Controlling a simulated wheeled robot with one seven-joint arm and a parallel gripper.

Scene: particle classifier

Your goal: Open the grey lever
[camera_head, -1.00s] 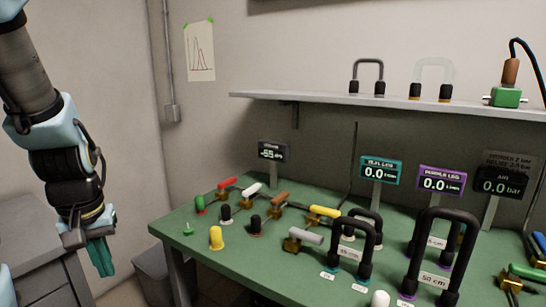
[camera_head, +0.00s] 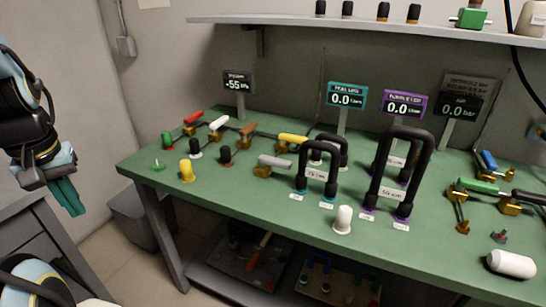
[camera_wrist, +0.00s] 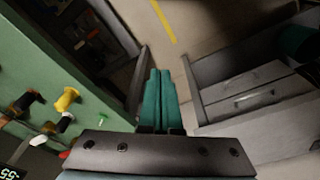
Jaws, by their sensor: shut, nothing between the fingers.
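The grey lever (camera_head: 275,161) is a grey handle on a brass valve body, on the green table (camera_head: 240,190) near its front, left of the smaller black hose loop. In the head view my gripper (camera_head: 68,197) hangs at the far left, off the table and well apart from the lever. Its teal fingers are shut together with nothing between them. The wrist view shows the shut fingers (camera_wrist: 158,98) pointing down past the table's edge toward the floor. The grey lever cannot be made out in the wrist view.
Red (camera_head: 194,118), white (camera_head: 218,123), brown (camera_head: 247,128) and yellow (camera_head: 292,138) levers stand behind and beside the grey one. A yellow plug (camera_head: 187,171) and a white plug (camera_head: 343,219) stand near the front edge. A grey drawer cabinet (camera_wrist: 250,95) is beside my gripper.

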